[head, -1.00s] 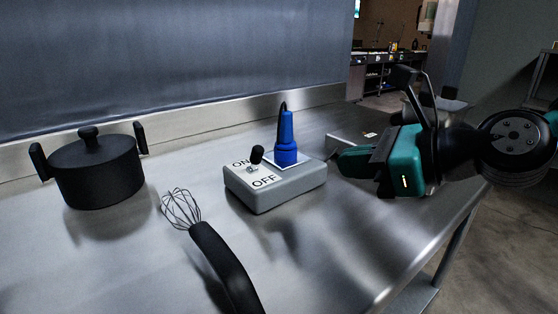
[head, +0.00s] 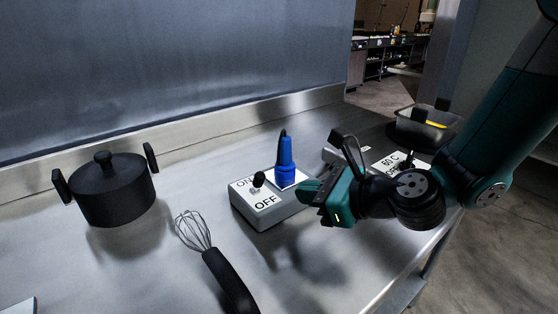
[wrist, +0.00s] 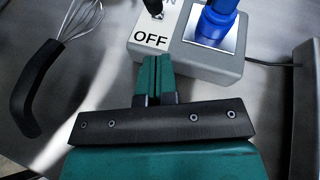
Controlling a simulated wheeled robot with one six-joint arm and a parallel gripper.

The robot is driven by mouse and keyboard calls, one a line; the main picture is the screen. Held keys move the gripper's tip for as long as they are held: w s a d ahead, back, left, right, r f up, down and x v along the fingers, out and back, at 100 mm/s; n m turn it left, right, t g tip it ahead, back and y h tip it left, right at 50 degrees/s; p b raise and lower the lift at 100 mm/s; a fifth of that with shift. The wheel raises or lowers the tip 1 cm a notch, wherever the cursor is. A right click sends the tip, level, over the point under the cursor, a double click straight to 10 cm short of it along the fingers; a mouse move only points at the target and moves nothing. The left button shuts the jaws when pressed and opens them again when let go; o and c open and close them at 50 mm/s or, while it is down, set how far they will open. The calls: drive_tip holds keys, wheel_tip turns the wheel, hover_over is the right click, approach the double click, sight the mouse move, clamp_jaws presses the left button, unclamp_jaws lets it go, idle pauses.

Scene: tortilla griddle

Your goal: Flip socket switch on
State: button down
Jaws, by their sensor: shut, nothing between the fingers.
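The grey socket box (head: 268,214) sits on the metal counter, with ON and OFF labels on its white plate. Its black-knobbed switch lever (head: 258,180) stands between the labels; I cannot tell for sure which way it is set. A blue plug (head: 285,162) stands upright in the socket beside the lever. My gripper (head: 304,190) is shut and empty at the box's right end, pointing left. In the wrist view, the shut fingertips (wrist: 154,60) are at the box's near edge, just below the OFF label (wrist: 151,40). The lever (wrist: 154,8) is cut off at the top there.
A black lidded pot (head: 108,190) stands at the left. A whisk (head: 225,275) lies in front of the box. A cable (wrist: 270,65) runs right from the socket box.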

sight(258, 183)
drive_tip(key=p+x, duration=0.1)
drive_tip(key=x, duration=0.2)
drive_tip(key=shift+a+f+p, duration=0.1)
drive_tip(key=shift+a+p, duration=0.05)
drive_tip(key=shift+p, duration=0.2)
drive_tip(key=shift+w+a+r+p, duration=0.35)
drive_tip(key=shift+w+a+p, duration=0.15)
drive_tip(key=shift+a, duration=0.2)
drive_tip(key=shift+w+a+r+p, duration=0.4)
drive_tip(key=shift+w+a+p, duration=0.05)
drive_tip(key=shift+a, duration=0.25)
drive_tip(key=shift+r, duration=0.1)
